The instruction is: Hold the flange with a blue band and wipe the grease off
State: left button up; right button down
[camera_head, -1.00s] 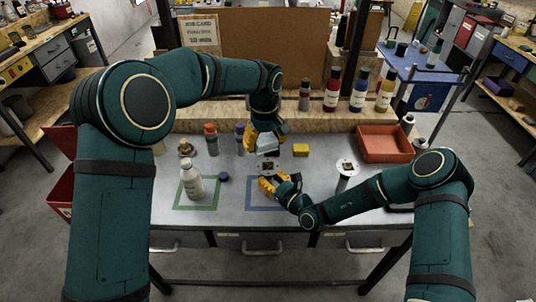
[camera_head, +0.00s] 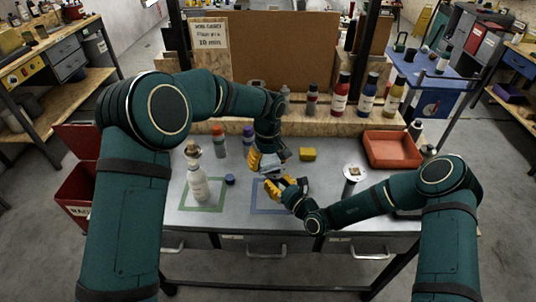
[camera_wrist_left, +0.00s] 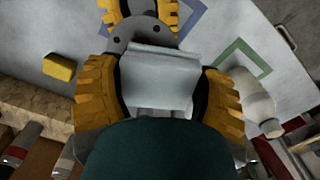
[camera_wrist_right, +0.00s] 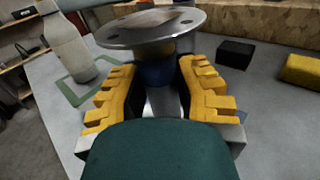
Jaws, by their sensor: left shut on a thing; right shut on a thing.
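My right gripper (camera_head: 284,192) is shut on the flange, low over the blue outlined square. In the right wrist view the flange's metal disc (camera_wrist_right: 150,28) faces up with bolt holes, and its blue band (camera_wrist_right: 154,73) sits between the yellow fingers. My left gripper (camera_head: 262,163) is shut on a pale grey-blue cloth (camera_wrist_left: 155,75). In the left wrist view the cloth overlaps the flange's disc (camera_wrist_left: 140,30) in the picture; I cannot tell whether they touch. No grease can be made out, as the cloth hides part of the disc.
A yellow block (camera_head: 308,154) and a red tray (camera_head: 390,151) lie behind.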

aim_at(281, 170)
pick_arm(q)
jog(key=shift+d+f, duration=0.8)
jog(key=shift+d, duration=0.05)
jog(key=shift+c, duration=0.5)
jog(key=shift+d, duration=1.2)
jog(key=shift+a, duration=2.05)
jog(key=shift+r, duration=4.1)
jog(key=shift+f, duration=0.15)
